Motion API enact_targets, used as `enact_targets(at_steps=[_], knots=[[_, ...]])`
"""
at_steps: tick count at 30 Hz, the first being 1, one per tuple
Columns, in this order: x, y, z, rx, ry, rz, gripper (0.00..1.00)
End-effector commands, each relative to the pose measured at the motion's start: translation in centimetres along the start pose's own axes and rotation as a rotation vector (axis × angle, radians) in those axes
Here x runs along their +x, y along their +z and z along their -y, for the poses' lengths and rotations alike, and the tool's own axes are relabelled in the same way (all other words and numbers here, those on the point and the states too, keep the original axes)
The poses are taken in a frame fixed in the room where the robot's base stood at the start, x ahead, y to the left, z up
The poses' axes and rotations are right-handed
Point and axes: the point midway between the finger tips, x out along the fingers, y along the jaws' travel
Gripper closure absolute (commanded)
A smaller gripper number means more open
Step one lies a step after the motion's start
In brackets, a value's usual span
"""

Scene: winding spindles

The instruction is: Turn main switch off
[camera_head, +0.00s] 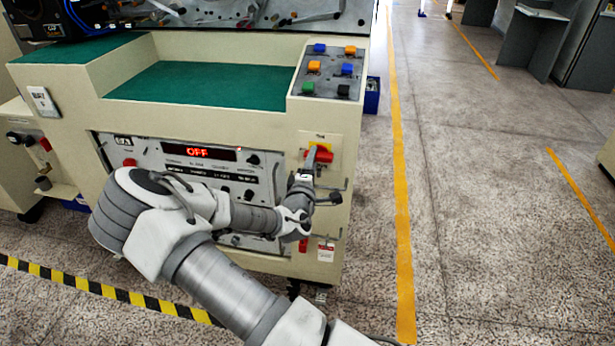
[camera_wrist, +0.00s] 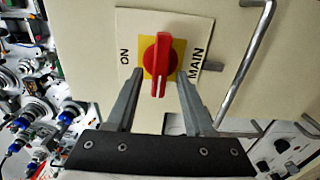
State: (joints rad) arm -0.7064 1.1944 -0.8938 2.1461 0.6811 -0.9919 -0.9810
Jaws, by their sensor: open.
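The main switch is a red rotary knob (camera_wrist: 161,58) on a yellow square, set in a white plate (camera_wrist: 124,24) marked "ON" on the left and "MAIN" on the right in the wrist view. A white line on the knob's grip points down in that view. In the head view the red knob (camera_head: 324,156) shows on the right of the machine front, partly behind my gripper (camera_head: 311,160). In the wrist view my gripper (camera_wrist: 160,80) is open, with one finger on each side of the knob's lower part. Contact cannot be told.
A metal handle bar (camera_wrist: 248,62) stands out close to the right of the switch. The control panel (camera_head: 190,165) has a red display (camera_head: 198,152) reading "OFF". Colored buttons (camera_head: 330,70) sit on the console above. Open floor (camera_head: 470,200) lies to the right.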

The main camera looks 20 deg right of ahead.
Motion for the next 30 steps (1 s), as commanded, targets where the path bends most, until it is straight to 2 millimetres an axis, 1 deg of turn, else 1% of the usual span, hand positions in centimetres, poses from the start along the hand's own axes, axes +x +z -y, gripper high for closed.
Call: enact_targets(at_steps=[5, 12, 18, 21, 24, 30], knots=[[-3.1, -0.1, -0.1, -0.002, -0.003, -0.003, 0.47], [-9.1, -0.1, -0.1, -0.004, -0.002, -0.004, 0.47], [-13.6, -0.1, -0.1, -0.002, -0.001, -0.004, 0.47], [-15.1, -0.1, -0.1, -0.002, -0.002, -0.004, 0.47], [-16.2, -0.1, 0.0, -0.001, -0.001, -0.002, 0.47], [-16.9, 0.0, 0.0, -0.001, 0.0, 0.0, 0.47]])
